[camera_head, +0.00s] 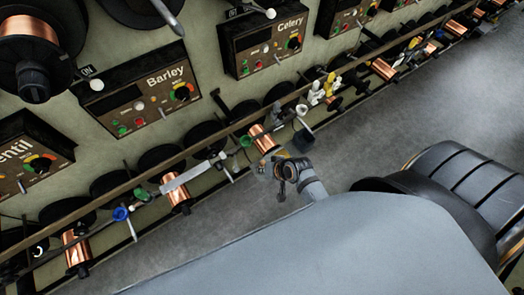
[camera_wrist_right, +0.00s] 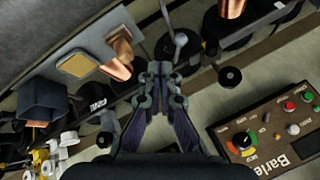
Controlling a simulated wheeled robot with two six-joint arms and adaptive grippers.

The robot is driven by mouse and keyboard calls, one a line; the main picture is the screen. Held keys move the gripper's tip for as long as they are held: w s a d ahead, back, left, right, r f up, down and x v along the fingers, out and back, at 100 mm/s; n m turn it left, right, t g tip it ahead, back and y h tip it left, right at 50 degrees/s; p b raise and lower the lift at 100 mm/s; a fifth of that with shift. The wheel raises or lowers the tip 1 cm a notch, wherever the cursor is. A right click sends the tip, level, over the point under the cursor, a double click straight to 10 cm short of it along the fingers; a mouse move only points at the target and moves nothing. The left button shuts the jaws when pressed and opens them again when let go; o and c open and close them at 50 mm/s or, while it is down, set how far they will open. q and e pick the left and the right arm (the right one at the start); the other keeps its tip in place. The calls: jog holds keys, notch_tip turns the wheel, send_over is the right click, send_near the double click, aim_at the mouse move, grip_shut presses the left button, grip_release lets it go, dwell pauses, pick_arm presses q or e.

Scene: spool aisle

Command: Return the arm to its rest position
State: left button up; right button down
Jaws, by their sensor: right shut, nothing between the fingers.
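My right gripper (camera_head: 285,172) shows in the middle of the head view, at the end of my right arm, over the grey floor and close to the lower row of spools. In the right wrist view the right gripper (camera_wrist_right: 160,72) points up the picture with its dark fingers together and nothing between them. A copper spool (camera_head: 263,138) is just beyond it in the head view. Copper parts also show past the fingers in the wrist view (camera_wrist_right: 118,62). My left gripper is not in view.
Control boxes marked Barley (camera_head: 150,95) and Celery (camera_head: 270,45) are fixed to the wall. A long rail (camera_head: 130,183) with copper and black spools runs diagonally below them. A dark cup-like container (camera_head: 303,138) is near my gripper. Open grey floor (camera_head: 400,120) lies to the right.

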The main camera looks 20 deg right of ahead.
jog(key=shift+d, duration=0.1)
jog(key=s+d+f+n+g+h, duration=0.15)
jog(key=s+d+f, duration=0.35)
jog(key=s+f, duration=0.6)
jog(key=s+d+f+n+g+h, duration=0.15)
jog(key=s+d+f, duration=0.4)
jog(key=f, duration=0.85)
jog(key=s+d+f+g+h, duration=0.1)
jog(key=s+d+f, duration=0.1)
jog(key=s, duration=0.9)
jog(key=shift+f+n+g, duration=0.4)
jog(key=shift+f, duration=0.5)
